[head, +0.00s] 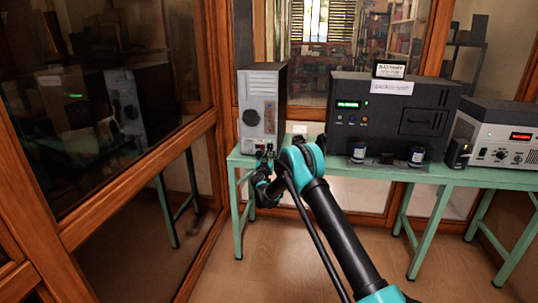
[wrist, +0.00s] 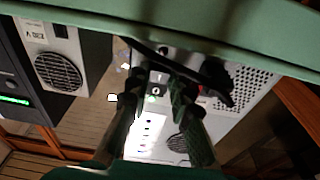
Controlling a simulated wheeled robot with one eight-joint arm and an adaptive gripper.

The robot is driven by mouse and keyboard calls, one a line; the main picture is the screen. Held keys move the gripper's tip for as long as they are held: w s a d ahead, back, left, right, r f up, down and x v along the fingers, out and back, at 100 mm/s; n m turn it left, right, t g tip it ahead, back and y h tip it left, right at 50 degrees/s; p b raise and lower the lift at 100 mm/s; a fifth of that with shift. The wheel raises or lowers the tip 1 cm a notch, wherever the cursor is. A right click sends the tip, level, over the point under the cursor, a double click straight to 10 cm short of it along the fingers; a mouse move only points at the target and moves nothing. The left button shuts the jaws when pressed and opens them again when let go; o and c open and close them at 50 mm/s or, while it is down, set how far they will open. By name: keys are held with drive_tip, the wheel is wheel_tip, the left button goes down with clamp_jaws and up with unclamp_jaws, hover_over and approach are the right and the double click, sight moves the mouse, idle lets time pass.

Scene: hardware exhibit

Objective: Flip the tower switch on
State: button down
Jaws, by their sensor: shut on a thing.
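The tower (head: 262,95) is an upright grey case at the left end of the green table. My gripper (head: 265,162) is low at the tower's front edge in the head view, where my arm hides part of it. In the wrist view the tower (wrist: 218,125) fills the middle and right. The tower switch (wrist: 156,82) is a small black piece with white marks. My gripper (wrist: 155,98) has its two dark fingers on either side of it and is shut on it. The fingers partly hide it, so I cannot tell its on or off position.
The green table (head: 470,178) runs right; its edge crosses the top of the wrist view. A black machine (head: 430,100) with a green display and a white instrument (head: 490,150) stand on it. A black plug (wrist: 215,80) is close beside my fingers. A wood-framed glass wall (head: 150,160) is at left.

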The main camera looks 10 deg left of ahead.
drive_tip(key=shift+t, duration=0.4)
drive_tip(key=c, duration=1.4)
unclamp_jaws()
drive_tip(key=shift+o, duration=0.2)
drive_tip(key=shift+f, duration=0.1)
drive_tip(key=v, duration=1.2)
